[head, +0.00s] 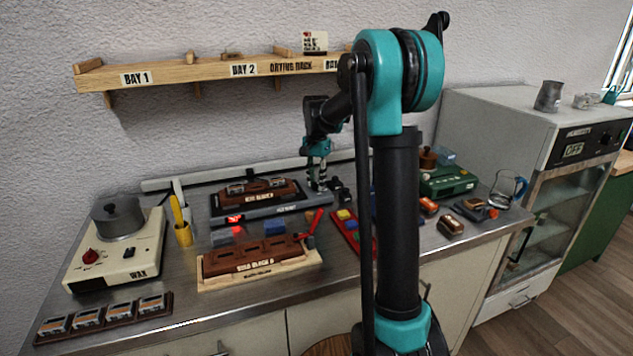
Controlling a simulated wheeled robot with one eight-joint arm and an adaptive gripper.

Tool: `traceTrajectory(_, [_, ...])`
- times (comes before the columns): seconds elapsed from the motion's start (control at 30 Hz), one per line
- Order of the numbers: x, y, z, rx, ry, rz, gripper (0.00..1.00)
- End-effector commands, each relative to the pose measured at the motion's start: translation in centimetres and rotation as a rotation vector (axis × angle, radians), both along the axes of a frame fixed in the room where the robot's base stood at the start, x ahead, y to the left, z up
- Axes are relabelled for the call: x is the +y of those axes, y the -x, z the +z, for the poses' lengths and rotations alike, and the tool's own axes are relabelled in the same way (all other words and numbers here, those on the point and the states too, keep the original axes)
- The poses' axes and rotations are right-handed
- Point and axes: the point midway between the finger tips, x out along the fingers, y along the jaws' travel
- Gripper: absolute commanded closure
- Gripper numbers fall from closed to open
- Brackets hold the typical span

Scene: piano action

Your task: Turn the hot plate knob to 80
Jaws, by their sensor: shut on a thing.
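The hot plate (285,211) is a dark, flat unit at the back middle of the steel bench, with a small red lit display (234,219) at its front left; the digits are too small to read. A brown block with a label (258,198) lies on it. My gripper (318,187) points down at the hot plate's right end, its fingers shut on what appears to be the hot plate knob. The knob itself is hidden by the fingers, so its setting cannot be read.
A cream wax heater (118,267) with a red knob and grey pot stands at the left. A brown block on a wooden base (260,279) lies in front of the hot plate. A red tray (351,232) and a green unit (447,181) are to the right. A shelf (210,72) hangs above.

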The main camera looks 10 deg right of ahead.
Motion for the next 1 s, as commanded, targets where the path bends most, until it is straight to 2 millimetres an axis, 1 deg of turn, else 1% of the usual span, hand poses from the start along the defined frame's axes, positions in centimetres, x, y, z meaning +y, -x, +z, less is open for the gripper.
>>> traceTrajectory(0.2, [0.0,-0.06,0.03,-0.001,0.0,-0.195,1.0])
traceTrajectory(0.5, [-0.01,-0.06,0.03,-0.001,0.0,-0.401,1.0])
traceTrajectory(0.73, [0.0,-0.06,0.03,-0.001,0.0,-0.487,1.0])
traceTrajectory(1.0, [0.0,-0.06,0.03,-0.001,0.0,-0.519,1.0])
